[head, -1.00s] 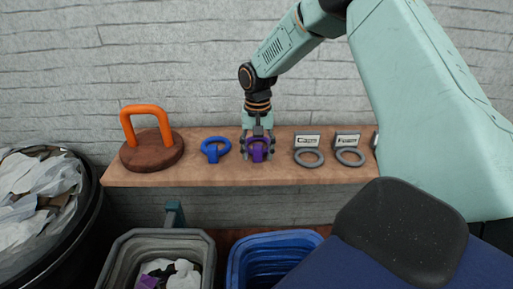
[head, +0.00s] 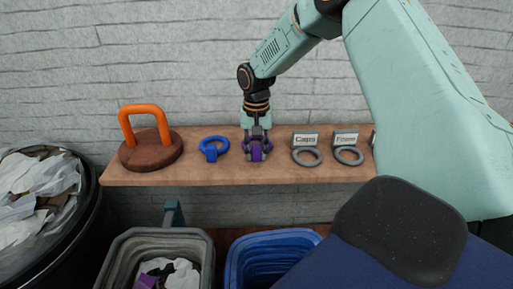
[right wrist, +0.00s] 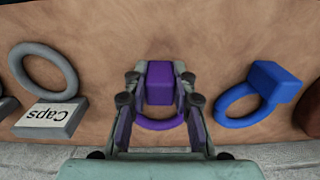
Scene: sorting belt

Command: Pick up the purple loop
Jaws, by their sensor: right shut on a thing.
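The purple loop (head: 256,152) is on the wooden shelf, between the blue loop and the grey "Caps" loop. My right gripper (head: 256,147) comes down on it from above. In the right wrist view the gripper (right wrist: 160,97) is shut on the purple loop's block (right wrist: 160,80), with a finger on each side. The purple ring (right wrist: 160,124) shows below the block, between the fingers. I cannot tell any gap between the loop and the shelf. My left gripper is not in view.
Below are a grey bin (head: 198,238), a blue bin (head: 305,238) and a black bin of waste (head: 84,235).

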